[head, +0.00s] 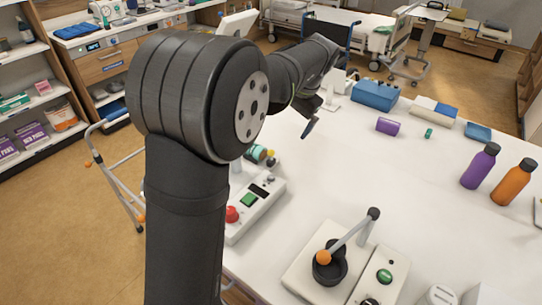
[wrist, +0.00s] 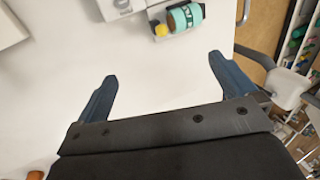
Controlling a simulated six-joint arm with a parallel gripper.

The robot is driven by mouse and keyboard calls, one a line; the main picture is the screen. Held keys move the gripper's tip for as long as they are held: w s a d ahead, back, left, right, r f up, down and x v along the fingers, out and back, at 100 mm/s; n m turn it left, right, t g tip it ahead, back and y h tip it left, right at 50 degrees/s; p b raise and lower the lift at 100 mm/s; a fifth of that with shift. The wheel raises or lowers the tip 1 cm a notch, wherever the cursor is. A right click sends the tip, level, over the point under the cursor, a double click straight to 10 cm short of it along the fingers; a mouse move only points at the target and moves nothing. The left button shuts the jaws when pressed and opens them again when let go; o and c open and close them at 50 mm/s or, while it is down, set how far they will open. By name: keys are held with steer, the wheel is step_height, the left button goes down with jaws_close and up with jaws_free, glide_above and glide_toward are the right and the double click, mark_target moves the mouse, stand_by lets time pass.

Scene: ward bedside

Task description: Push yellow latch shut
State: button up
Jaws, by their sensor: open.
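My gripper (wrist: 162,68) is open and empty, its two blue fingers spread over bare white tabletop in the wrist view. In the head view the gripper (head: 312,122) hangs above the table behind my arm's big joint, with one blue finger clearly showing. A small yellow part (wrist: 161,30) sits on a grey base beside a teal cylinder (wrist: 185,17), ahead of the fingers and apart from them. The yellow part also shows in the head view (head: 271,153), partly hidden by my arm. I cannot tell whether it is the latch, or whether it is open or shut.
A control box (head: 255,208) with a red knob and green button stands near my arm. A lever device with an orange ball (head: 323,257) is at the front. Purple (head: 480,166) and orange (head: 513,182) bottles stand at right. The table's middle is clear.

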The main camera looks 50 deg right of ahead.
steer(key=shift+v, duration=0.8)
